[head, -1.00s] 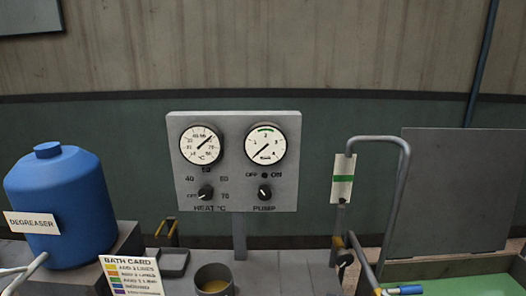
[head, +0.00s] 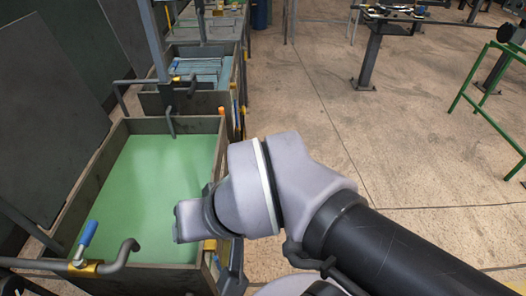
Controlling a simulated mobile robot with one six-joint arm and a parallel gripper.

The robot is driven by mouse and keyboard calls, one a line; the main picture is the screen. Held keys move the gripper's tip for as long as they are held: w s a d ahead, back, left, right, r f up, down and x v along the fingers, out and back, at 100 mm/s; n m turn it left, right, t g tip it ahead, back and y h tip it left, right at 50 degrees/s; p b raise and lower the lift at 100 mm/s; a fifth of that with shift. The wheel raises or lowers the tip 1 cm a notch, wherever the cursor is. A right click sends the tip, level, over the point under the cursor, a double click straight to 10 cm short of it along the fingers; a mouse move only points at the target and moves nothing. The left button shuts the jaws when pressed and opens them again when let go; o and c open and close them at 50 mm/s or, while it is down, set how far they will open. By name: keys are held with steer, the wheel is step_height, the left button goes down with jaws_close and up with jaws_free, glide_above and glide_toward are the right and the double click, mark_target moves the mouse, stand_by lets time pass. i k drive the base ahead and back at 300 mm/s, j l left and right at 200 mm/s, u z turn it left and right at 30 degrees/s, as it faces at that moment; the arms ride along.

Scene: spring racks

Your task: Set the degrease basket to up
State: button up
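A grey tank (head: 115,127) with green liquid stands at the left in the head view. No basket shows clearly in the liquid. A blue-handled lever (head: 88,233) on a brass fitting sits on a grey pipe at the tank's near left corner. A bent grey hook (head: 170,124) reaches over the tank's far wall. My arm comes in from the lower right, and its end, with my gripper (head: 190,221), is over the tank's right edge, right of the blue lever and apart from it. The fingers cannot be made out. I cannot tell which part sets the basket.
A second tank (head: 158,103) with a blue handle (head: 177,79) stands beyond the first. An upright grey post (head: 155,40) rises between them. A dark panel (head: 50,125) lines the left. The concrete floor (head: 420,150) at right is open, with a green frame (head: 490,85) at the far right.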

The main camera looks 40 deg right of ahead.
mark_target(168, 91)
steer(key=z, duration=0.35)
steer(key=i+l+z, duration=0.1)
steer(key=i+l, duration=0.2)
steer(key=i, duration=0.15)
steer(key=i+l+z, duration=0.1)
steer(key=i+l, duration=0.2)
steer(key=i+l+z, duration=0.1)
steer(key=i, duration=0.45)
steer(key=l, duration=0.1)
